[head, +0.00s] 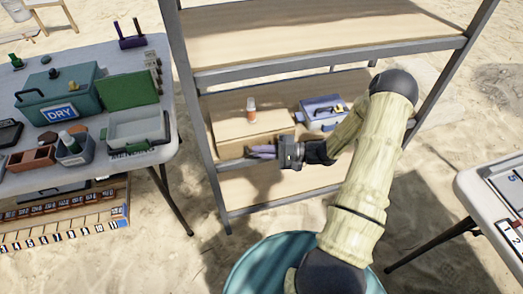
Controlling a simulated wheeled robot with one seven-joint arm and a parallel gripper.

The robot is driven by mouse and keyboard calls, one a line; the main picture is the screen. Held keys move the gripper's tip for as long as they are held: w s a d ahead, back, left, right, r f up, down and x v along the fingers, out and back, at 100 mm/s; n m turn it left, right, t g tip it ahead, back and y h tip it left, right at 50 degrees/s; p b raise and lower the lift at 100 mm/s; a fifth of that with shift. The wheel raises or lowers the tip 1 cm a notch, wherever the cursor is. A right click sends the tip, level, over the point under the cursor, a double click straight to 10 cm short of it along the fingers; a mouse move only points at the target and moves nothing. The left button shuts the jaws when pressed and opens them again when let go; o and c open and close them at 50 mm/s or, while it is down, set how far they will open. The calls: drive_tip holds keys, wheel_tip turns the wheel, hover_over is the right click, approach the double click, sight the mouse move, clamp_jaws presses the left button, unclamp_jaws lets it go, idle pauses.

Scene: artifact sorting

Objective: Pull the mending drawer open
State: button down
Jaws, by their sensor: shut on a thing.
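A light wooden box (238,132), which I take to be the mending drawer unit, sits on the middle shelf of the metal rack. My gripper (262,152) reaches in from the right and is at the lower front of this box. Its fingers are shut at the front, seemingly on the drawer's handle, which the fingers hide. I cannot clearly see a gap that tells how far the drawer is out. A small orange and white bottle (251,109) stands upright on top of the box.
A blue case (322,113) sits right of the box, close behind my arm. Rack posts (205,150) stand on both sides. The left table (165,110) holds a teal DRY box (60,92) and trays. Another table (480,190) stands at right. Sand lies between.

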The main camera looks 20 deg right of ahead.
drive_tip(key=s+p, duration=0.1)
drive_tip(key=s, duration=1)
drive_tip(key=shift+s+p, duration=0.4)
drive_tip(key=shift+d+f, duration=0.1)
drive_tip(key=c, duration=1.5)
unclamp_jaws()
drive_tip(key=p+v, duration=0.1)
drive_tip(key=v, duration=1.6)
drive_tip(key=shift+s+d, duration=0.1)
drive_tip(key=shift+d, duration=0.05)
